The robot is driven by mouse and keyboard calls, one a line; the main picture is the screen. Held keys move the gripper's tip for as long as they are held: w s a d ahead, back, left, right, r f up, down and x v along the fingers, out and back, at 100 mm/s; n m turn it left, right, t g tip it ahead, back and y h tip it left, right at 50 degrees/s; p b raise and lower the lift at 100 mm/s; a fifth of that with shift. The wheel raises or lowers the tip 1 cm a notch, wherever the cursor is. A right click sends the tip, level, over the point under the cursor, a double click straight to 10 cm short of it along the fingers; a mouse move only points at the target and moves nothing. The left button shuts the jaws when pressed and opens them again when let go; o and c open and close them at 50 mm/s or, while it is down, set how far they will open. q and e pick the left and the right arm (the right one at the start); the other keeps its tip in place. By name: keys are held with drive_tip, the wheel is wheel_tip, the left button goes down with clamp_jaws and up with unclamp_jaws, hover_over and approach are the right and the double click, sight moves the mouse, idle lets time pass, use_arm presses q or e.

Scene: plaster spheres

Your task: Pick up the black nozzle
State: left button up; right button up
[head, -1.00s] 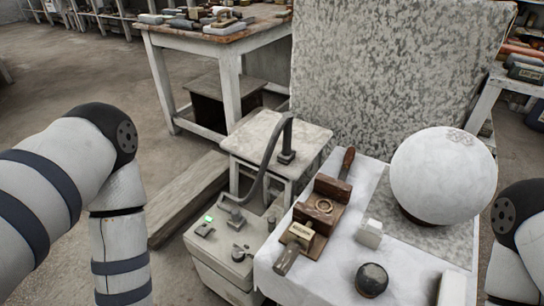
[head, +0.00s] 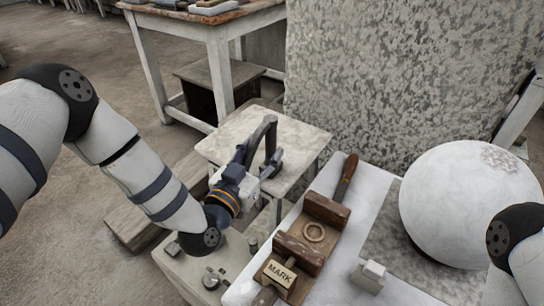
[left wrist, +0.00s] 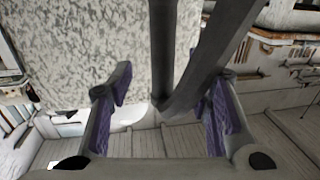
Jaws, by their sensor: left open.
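The black nozzle (head: 269,135) stands upright over the small whitish stool (head: 225,140), with its dark hose bending over at the top. My left gripper (head: 258,162) is at the nozzle, low over the stool, and partly hides it and the hose. In the left wrist view, the nozzle (left wrist: 162,50) rises between the two spread fingers of my left gripper (left wrist: 167,85), with clear gaps to both. The hose (left wrist: 215,55) slants past on the right, near the right finger. My right gripper is out of view; only part of that arm shows.
A grey box unit (head: 192,270) with knobs stands below my left forearm. A speckled panel (head: 390,80) stands behind.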

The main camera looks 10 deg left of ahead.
sight(268, 128)
use_arm(q)
drive_tip(key=x, duration=0.5)
drive_tip(key=shift+a+r, duration=0.1)
drive_tip(key=shift+r, duration=0.2)
clamp_jaws()
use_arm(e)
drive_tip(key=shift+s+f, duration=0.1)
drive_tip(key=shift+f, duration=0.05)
use_arm(q)
drive_tip(key=shift+r, duration=0.25)
wheel_tip(268, 128, up, 3)
drive_tip(key=s+a+r+p, duration=0.3)
drive_tip(key=s+r, duration=0.6)
drive_tip(key=s, duration=0.4)
drive_tip(key=shift+s+a+r+p, duration=0.25)
drive_tip(key=shift+a+r+p, duration=0.05)
drive_tip(key=shift+p, duration=0.2)
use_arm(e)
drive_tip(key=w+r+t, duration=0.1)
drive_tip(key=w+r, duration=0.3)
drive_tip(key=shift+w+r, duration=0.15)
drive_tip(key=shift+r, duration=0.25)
